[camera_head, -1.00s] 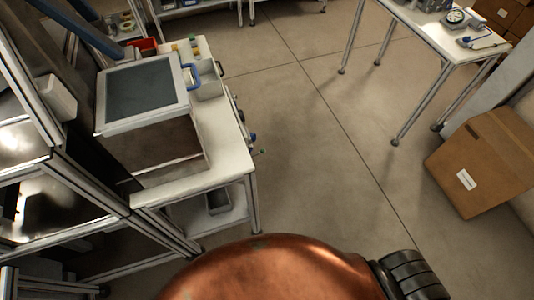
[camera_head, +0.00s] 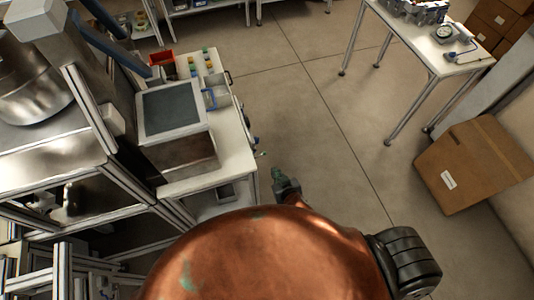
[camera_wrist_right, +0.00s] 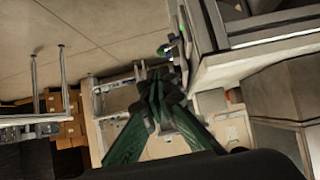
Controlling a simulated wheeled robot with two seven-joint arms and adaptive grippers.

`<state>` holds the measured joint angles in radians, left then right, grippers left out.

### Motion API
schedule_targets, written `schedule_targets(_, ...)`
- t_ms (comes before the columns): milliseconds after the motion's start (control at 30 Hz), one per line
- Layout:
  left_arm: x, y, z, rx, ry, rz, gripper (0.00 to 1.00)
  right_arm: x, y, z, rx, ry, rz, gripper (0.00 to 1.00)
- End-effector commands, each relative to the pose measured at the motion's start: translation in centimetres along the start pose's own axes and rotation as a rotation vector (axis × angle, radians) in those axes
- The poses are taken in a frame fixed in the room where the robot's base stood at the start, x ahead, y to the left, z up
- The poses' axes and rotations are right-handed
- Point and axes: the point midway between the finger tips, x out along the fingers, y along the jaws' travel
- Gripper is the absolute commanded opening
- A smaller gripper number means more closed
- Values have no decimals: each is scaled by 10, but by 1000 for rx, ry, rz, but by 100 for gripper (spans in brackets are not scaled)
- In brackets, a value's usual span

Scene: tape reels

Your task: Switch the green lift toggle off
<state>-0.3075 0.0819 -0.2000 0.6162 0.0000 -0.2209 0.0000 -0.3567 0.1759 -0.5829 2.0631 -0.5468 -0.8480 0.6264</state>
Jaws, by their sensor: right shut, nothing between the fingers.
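The green lift toggle (camera_head: 262,154) is a tiny green-tipped lever on the right side of the white workbench (camera_head: 232,150) in the head view. In the right wrist view a small green part (camera_wrist_right: 181,39), probably this toggle, shows on the bench side; its on or off position is too small to tell. My right gripper (camera_head: 275,172) is in the head view just right of and below the toggle, apart from it. Its green fingers (camera_wrist_right: 158,84) are closed together and empty in the right wrist view. My left gripper is not in view.
Blue and dark knobs (camera_head: 255,140) sit beside the toggle. A grey-screened box (camera_head: 170,112) and a bin with a blue handle (camera_head: 219,92) stand on the bench. A cardboard box (camera_head: 475,165) lies at right. The floor between is clear.

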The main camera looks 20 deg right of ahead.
Motion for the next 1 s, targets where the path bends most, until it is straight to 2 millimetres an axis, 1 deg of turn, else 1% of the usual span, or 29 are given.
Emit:
schedule_targets(33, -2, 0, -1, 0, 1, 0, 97, -4, 0, -5, 5, 6, 0, 0)
schedule_targets(67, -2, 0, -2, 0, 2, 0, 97, -5, 0, -6, 7, 7, 1, 0)
schedule_targets(367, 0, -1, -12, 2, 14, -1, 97, -4, 0, -6, 6, 9, 1, 0)
schedule_targets(467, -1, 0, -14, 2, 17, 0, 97, 0, 0, -7, 5, 10, 0, 0)
schedule_targets(567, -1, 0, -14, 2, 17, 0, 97, 11, 0, -7, 3, 11, 0, 0)
schedule_targets(667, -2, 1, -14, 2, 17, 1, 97, 28, 0, -8, 3, 10, 2, 0)
schedule_targets(1000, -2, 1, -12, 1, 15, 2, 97, 98, 0, -9, 2, 10, 1, 0)
